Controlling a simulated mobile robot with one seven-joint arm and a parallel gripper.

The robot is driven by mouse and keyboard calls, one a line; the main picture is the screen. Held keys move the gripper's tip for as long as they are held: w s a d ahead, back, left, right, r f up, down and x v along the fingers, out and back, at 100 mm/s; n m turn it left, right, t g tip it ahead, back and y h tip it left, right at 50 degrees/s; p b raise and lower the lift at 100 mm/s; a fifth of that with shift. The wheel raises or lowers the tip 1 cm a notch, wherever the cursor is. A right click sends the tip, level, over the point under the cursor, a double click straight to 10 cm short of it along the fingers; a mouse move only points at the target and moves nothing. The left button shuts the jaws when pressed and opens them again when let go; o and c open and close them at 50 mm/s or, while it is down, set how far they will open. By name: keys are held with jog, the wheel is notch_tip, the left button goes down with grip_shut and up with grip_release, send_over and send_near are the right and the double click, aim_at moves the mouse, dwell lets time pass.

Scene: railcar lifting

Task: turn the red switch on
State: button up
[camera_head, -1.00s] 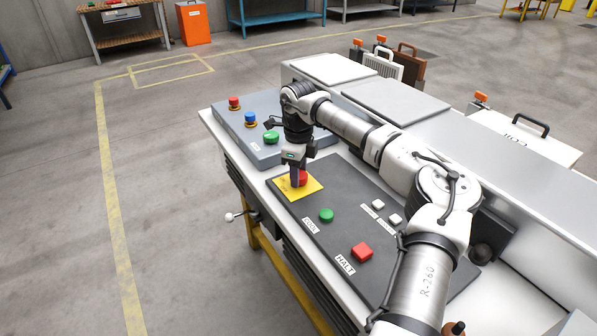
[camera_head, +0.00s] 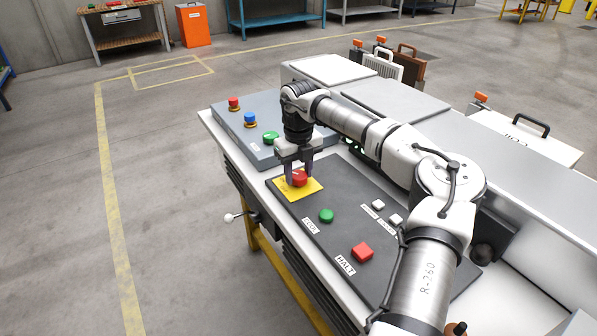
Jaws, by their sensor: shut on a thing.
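The red switch (camera_head: 299,179) is a round red knob on a yellow square plate (camera_head: 284,193), at the far left corner of the dark panel. My gripper (camera_head: 300,177) points straight down over it. One finger is on each side of the knob, and the jaws are shut on it. The knob's top is partly hidden under the gripper. Any marking of the switch's position is too small to read.
A grey box (camera_head: 240,138) with red, blue and green buttons stands behind. Floor at left is clear.

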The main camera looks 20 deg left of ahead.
aim_at(298, 174)
dwell(0.4)
jog(key=o, duration=1)
notch_tip(298, 174, up, 14)
jog(key=shift+f+b, duration=0.1)
jog(key=shift+b, duration=0.55)
